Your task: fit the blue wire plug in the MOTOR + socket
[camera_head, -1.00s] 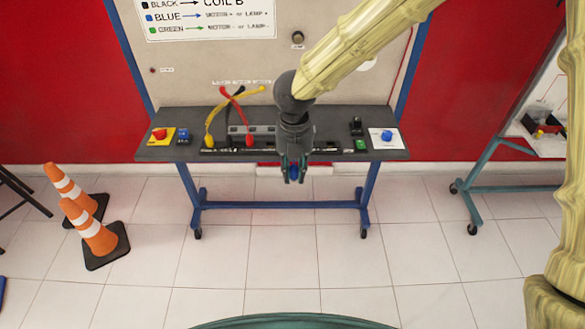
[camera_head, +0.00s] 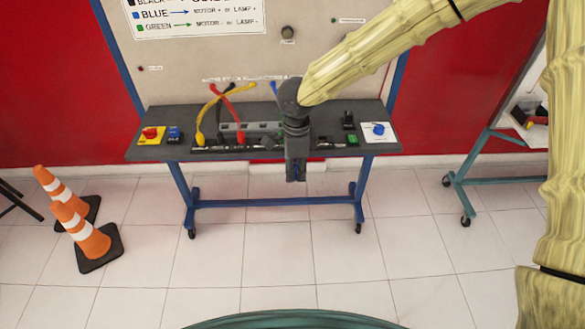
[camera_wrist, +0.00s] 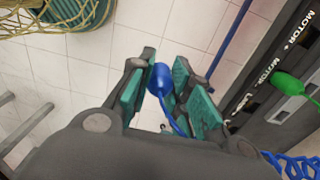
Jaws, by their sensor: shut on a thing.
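My gripper (camera_head: 296,174) hangs in front of the bench's front edge, clear of its top. In the wrist view, its green-padded fingers (camera_wrist: 162,96) are shut on the blue wire plug (camera_wrist: 160,78), and its blue wire trails down between them. The MOTOR + label (camera_wrist: 299,27) is at the upper right of the wrist view, on the dark bench strip, apart from the plug. I cannot make out the MOTOR + socket itself. A second MOTOR label (camera_wrist: 269,72) lies nearer. A green plug (camera_wrist: 287,82) sits beside the labels.
Red and yellow wires (camera_head: 222,104) stand at the bench's left part. A red button (camera_head: 150,133) and a blue knob (camera_head: 379,129) sit at the two ends of the bench (camera_head: 364,149). Orange cones (camera_head: 82,230) stand on the floor at left. The floor before the bench is clear.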

